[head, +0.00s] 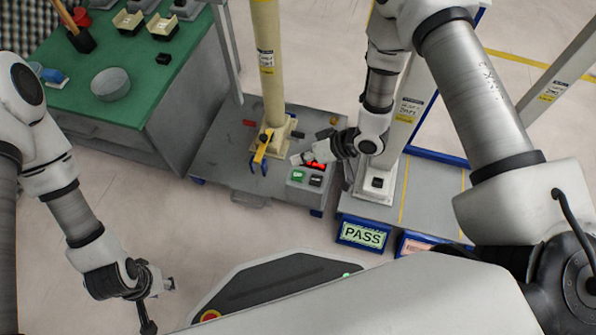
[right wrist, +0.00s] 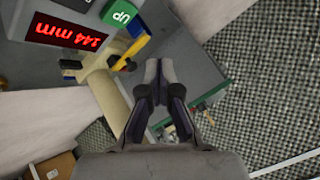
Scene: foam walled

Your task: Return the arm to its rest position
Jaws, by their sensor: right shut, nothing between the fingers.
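My right arm reaches down from the upper right in the head view, ending in the right gripper (head: 303,158) beside a grey control box. In the right wrist view the right gripper (right wrist: 158,72) is shut, with its fingertips together and nothing between them. The control box (right wrist: 25,65) shows a red display reading 144 mm and a green UP button. My left gripper (head: 163,303) hangs low at the left over the floor; its two fingers are spread apart and empty.
A grey lift platform (head: 215,150) carries a cream post (head: 268,70) and a yellow-blue clamp (head: 261,152). A PASS-labelled station (head: 362,235) stands right of the box. Open floor lies in front of the platform.

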